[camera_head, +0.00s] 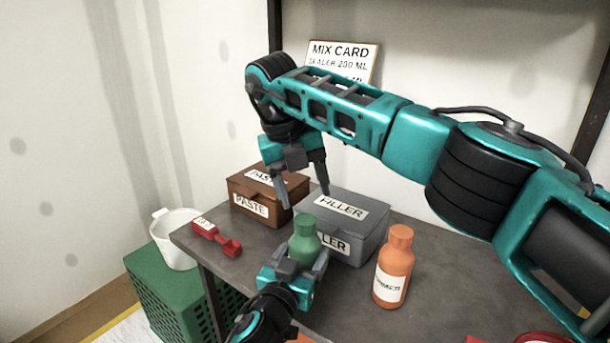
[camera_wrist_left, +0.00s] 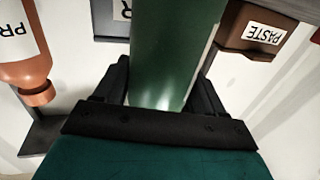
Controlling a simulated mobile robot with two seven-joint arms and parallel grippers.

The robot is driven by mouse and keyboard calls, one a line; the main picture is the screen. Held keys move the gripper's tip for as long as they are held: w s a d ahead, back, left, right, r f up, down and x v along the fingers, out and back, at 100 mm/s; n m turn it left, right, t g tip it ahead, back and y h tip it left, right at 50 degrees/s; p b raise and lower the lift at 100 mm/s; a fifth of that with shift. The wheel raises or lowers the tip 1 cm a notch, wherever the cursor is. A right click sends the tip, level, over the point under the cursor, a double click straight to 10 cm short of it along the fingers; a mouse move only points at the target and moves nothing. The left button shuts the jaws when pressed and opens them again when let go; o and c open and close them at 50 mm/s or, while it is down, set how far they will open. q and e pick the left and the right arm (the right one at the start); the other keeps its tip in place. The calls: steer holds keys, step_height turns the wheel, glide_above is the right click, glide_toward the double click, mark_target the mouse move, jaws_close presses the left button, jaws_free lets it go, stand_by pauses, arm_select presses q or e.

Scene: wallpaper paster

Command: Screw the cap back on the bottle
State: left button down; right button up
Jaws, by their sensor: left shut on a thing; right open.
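A green bottle (camera_head: 304,242) stands upright near the table's front edge, with a narrower green top part (camera_head: 304,222). I cannot tell whether that is a cap or the bare neck. My left gripper (camera_head: 297,258) is shut on the green bottle, one finger on each side. The green bottle (camera_wrist_left: 172,50) also fills the middle of the left wrist view, between the fingers. My right gripper (camera_head: 304,198) is open and empty, pointing down just above the green bottle's top. An orange bottle (camera_head: 391,275) with an orange top (camera_head: 400,236) stands to the right, its label partly legible.
A brown PASTE box (camera_head: 262,200) and a grey FILLER box (camera_head: 370,228) stand behind the green bottle. A red scoop (camera_head: 216,238) lies at the table's left edge. A white bucket (camera_head: 174,240) sits on a green crate (camera_head: 165,285). A mix card (camera_head: 342,62) stands behind.

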mark_target(305, 219)
steer(key=n, duration=0.5)
steer(key=shift+d+r+n+y, duration=0.15)
steer(key=shift+r+n+y, duration=0.05)
steer(key=shift+n+y, duration=0.2)
steer(key=n, duration=0.5)
steer(key=shift+w+r+g, duration=0.1)
steer(key=shift+r+g, duration=0.15)
steer(key=shift+g, duration=0.05)
steer(key=n, duration=0.3)
steer(key=n+y, duration=0.1)
steer(key=n, duration=0.1)
steer(key=shift+r, duration=0.25)
steer(key=n, duration=0.6)
steer(key=shift+r+y, duration=0.35)
steer(key=shift+y, duration=0.05)
steer(key=shift+f, duration=4.05)
steer(key=shift+c, duration=0.4)
